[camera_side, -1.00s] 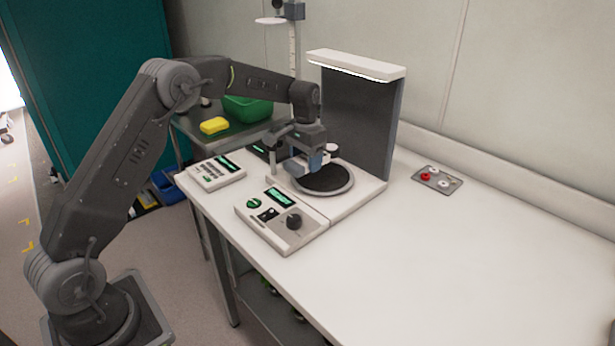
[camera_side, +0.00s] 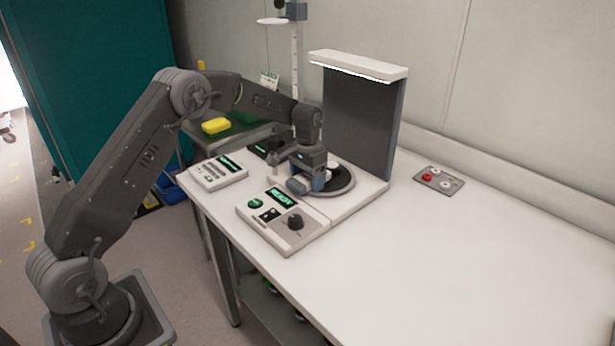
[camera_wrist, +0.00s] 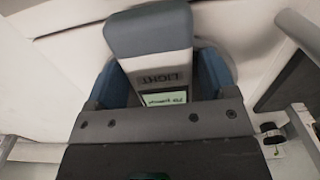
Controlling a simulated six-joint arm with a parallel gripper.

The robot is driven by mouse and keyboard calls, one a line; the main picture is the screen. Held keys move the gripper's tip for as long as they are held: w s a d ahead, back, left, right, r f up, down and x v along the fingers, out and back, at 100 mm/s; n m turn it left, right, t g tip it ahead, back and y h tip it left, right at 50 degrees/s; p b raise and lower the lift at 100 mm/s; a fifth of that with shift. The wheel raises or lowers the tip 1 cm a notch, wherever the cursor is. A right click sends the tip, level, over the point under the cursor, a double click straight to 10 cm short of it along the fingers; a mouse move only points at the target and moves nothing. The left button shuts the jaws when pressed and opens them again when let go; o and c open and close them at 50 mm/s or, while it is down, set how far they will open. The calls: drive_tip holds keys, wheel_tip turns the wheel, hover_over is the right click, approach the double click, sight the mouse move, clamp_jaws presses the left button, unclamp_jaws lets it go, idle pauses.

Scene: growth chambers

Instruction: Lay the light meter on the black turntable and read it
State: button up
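The light meter (camera_wrist: 150,35) is a pale grey and white block marked LIGHT, with a small lit screen. In the wrist view it sits between the blue fingers of my gripper (camera_wrist: 160,82), which look closed on its sides. In the side view my gripper (camera_side: 308,184) is low over the left part of the black turntable (camera_side: 343,186). The gripper hides most of the meter and part of the disc there. I cannot tell whether the meter touches the disc. The screen's small text is not readable.
A control box (camera_side: 283,220) with a knob and a lit green display stands in front of the turntable. A keypad unit (camera_side: 218,172) is to the left. A dark upright panel with a lamp hood (camera_side: 358,65) rises behind.

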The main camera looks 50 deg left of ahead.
sight(308, 176)
drive_tip(key=shift+o, duration=0.7)
drive_tip(key=s+d+r+t, duration=0.1)
drive_tip(key=s+d+r, duration=0.15)
drive_tip(key=r, duration=0.65)
drive_tip(key=s+d+r, duration=0.1)
drive_tip(key=s+r, duration=0.2)
drive_tip(key=r, duration=0.7)
drive_tip(key=s+d+r+t, duration=0.2)
drive_tip(key=s+d+r, duration=0.3)
drive_tip(key=s, duration=0.4)
drive_tip(key=s+d+f+t, duration=0.1)
drive_tip(key=s+d+f, duration=0.1)
drive_tip(key=s, duration=0.8)
drive_tip(key=s+d+f+t, duration=0.1)
drive_tip(key=s+d+f, duration=0.1)
drive_tip(key=s, duration=0.8)
drive_tip(key=shift+d+f+t, duration=0.2)
drive_tip(key=shift+f+t, duration=0.1)
drive_tip(key=shift+f, duration=0.05)
